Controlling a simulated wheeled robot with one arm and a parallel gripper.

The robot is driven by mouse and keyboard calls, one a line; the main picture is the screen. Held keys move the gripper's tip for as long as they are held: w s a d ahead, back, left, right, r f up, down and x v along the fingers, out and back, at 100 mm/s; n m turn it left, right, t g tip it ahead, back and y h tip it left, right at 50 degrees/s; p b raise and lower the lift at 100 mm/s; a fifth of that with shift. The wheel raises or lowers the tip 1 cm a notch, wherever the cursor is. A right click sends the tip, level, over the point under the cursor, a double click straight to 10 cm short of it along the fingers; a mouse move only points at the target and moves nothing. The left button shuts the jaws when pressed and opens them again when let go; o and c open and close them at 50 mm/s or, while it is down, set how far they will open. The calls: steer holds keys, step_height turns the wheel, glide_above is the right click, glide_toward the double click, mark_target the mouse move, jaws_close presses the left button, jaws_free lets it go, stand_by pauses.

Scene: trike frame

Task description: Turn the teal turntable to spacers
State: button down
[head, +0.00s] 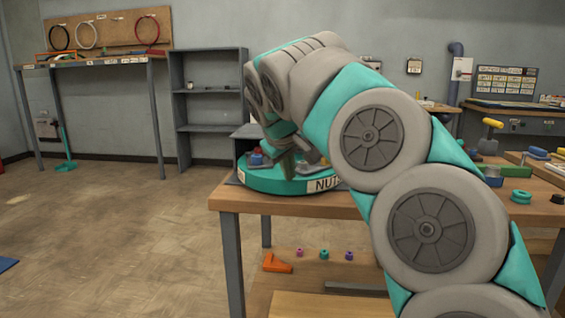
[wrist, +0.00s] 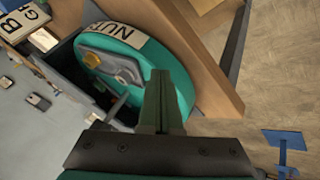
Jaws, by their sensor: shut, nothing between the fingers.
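The teal turntable (head: 275,184) sits on the left end of the wooden workbench. A white label reading "NUTS" is on its rim, partly cut off by my arm in the head view. The turntable also shows in the wrist view (wrist: 168,72), with the label and a grey tray on top. A blue-and-red item (head: 257,158) is on its left side. My gripper (wrist: 161,75) is shut and empty, its fingers over the turntable's edge in the wrist view. I cannot tell whether they touch it. No spacers label is readable.
The workbench (head: 233,201) edge is close to the turntable. Several small parts and an orange piece (head: 277,263) lie below the bench. Teal rings (head: 521,196) and tools are on the right. Grey shelves (head: 208,105) stand behind.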

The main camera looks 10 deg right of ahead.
mark_target(304, 175)
steer(key=shift+w+d+r, duration=0.1)
steer(key=shift+w+d, duration=0.2)
steer(key=shift+d, duration=0.3)
steer(key=shift+w+d, duration=0.3)
steer(key=shift+d, duration=0.25)
steer(key=shift+d, duration=0.15)
steer(key=shift+d+n+p, duration=0.4)
steer(key=shift+p, duration=0.05)
steer(key=shift+s+d, duration=0.1)
steer(key=shift+d, duration=0.05)
